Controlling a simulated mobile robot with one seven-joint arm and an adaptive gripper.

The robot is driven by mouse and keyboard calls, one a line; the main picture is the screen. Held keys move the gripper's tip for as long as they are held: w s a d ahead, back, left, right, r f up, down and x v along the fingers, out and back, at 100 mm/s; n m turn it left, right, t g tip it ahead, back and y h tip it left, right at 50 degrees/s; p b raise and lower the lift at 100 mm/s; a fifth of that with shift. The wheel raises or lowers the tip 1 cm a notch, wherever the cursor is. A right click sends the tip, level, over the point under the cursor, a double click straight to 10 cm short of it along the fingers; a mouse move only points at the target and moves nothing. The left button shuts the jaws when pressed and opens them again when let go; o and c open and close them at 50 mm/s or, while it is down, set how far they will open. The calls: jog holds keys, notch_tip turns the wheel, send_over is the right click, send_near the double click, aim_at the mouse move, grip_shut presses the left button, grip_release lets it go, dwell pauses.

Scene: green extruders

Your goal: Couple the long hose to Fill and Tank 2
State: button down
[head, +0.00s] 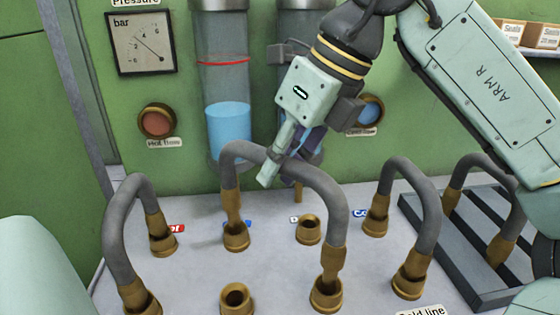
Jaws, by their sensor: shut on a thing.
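A grey hose (322,182) with brass ends arches diagonally over the middle of the light panel; it looks like the long hose. My gripper (272,168) is shut on it near the top of the arch, left of its middle. Its left brass end (231,205) stands at a back-row brass port (236,238). Its right end (331,265) stands at a front-row port (325,295). I cannot tell whether either end is fully seated. Two brass ports are empty: one in the back row (308,230) and one in front (236,300). No Fill or Tank 2 label is readable.
A shorter hose (120,215) arches at the left, another (422,178) at the right. A further hose (487,165) rests on a dark slatted rack (455,245). Behind stand a glass tank (228,130) with blue liquid, a gauge (141,42) and a red button (156,122).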

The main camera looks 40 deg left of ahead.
jog(key=shift+f+b, duration=1.3)
jog(key=shift+f, duration=0.6)
jog(key=c, duration=1.3)
grip_release()
jog(key=shift+c, duration=0.2)
jog(key=shift+r, duration=0.1)
jog(key=v, duration=1.2)
